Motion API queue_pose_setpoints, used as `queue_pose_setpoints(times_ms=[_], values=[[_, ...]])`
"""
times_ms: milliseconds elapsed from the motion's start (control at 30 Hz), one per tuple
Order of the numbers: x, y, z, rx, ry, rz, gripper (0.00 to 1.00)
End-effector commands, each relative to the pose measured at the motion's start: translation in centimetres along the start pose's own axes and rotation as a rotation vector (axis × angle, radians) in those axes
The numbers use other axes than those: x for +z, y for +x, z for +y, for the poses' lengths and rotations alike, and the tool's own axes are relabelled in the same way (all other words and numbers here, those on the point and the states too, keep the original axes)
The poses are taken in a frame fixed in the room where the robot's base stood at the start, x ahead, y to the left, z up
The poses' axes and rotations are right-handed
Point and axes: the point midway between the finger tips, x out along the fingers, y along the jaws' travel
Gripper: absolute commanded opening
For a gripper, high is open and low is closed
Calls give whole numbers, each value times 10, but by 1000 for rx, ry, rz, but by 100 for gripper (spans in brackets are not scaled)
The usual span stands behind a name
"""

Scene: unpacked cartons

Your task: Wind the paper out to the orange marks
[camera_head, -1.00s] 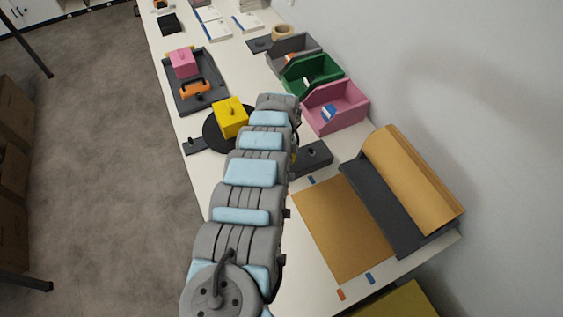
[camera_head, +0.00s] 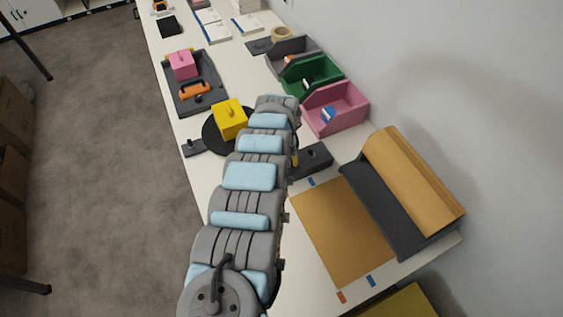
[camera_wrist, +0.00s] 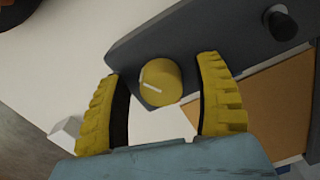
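The brown paper roll (camera_head: 418,180) sits in its dark holder (camera_head: 385,215) at the right of the table. Its paper sheet (camera_head: 340,232) lies flat toward the left; its outer edge is close to an orange mark (camera_head: 342,297). Blue marks (camera_head: 371,281) lie beside the sheet, nearer the roll. In the wrist view a yellow knob (camera_wrist: 160,82) with a white line stands on a dark panel (camera_wrist: 215,45). My gripper (camera_wrist: 161,68) is open, its yellow fingers apart on either side of the knob, with gaps visible. In the head view my arm hides most of my gripper.
Grey, green (camera_head: 312,78) and pink (camera_head: 335,108) bins stand along the wall behind my arm. A yellow block (camera_head: 230,118) sits on a black disc left of the arm. A dark peg (camera_wrist: 281,22) rises from the panel near the knob.

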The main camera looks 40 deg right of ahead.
Motion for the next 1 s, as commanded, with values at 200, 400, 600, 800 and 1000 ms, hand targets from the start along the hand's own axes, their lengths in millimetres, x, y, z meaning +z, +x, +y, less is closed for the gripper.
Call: queue_pose_setpoints(times_ms=[200,400,600,800,1000], values=[[0,-1,0,0,0,0,68],[2,-17,1,1,-1,-5,68],[3,-54,2,-1,-2,-7,68],[2,-90,1,1,-2,-5,68],[1,-114,0,0,-1,-4,68]])
